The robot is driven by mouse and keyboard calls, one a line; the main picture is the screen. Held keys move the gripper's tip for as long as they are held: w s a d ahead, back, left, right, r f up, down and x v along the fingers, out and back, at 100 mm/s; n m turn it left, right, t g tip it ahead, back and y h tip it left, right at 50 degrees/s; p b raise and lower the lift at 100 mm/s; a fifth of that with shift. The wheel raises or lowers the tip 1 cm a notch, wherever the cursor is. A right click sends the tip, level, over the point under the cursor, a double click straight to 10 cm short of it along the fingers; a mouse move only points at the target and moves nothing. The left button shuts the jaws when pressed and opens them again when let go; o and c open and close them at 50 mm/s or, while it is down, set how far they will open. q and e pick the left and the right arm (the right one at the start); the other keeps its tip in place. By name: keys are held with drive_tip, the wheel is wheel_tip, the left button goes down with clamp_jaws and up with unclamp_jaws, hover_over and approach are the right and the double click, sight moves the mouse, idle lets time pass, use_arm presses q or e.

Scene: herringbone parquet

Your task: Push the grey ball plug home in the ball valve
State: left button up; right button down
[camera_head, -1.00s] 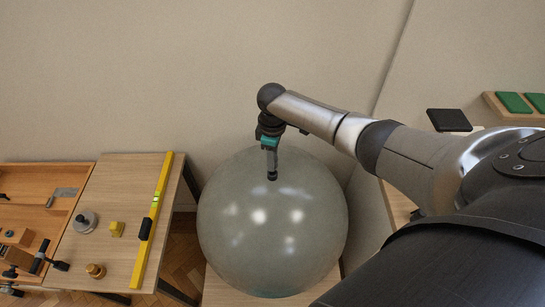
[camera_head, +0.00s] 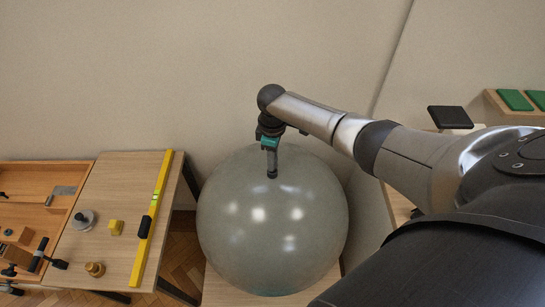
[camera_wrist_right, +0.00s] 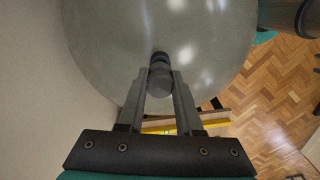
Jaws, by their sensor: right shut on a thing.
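A large grey-green ball (camera_head: 272,225) stands on a low pale board below the wall. My right gripper (camera_head: 272,170) comes down on the upper part of the ball, its fingers pointing downward. In the right wrist view, its fingers (camera_wrist_right: 161,85) are shut on the grey ball plug (camera_wrist_right: 160,80). The plug's far end meets a dark ring, the ball valve (camera_wrist_right: 160,57), on the ball's surface. How deep the plug sits in the valve cannot be told. My left gripper is not in view.
At left, a wooden table (camera_head: 110,255) carries a yellow spirit level (camera_head: 153,215), a silver round weight (camera_head: 83,219), a yellow block (camera_head: 116,227) and a brass piece (camera_head: 95,269). Green pads (camera_head: 515,100) lie on a board at the right. The wall is close behind the ball.

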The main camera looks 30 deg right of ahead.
drive_tip(key=shift+f+b, duration=0.65)
drive_tip(key=shift+f, duration=0.35)
drive_tip(key=c, duration=0.5)
unclamp_jaws()
drive_tip(key=shift+r, duration=0.1)
wheel_tip(320, 180, up, 15)
drive_tip(key=p, duration=0.2)
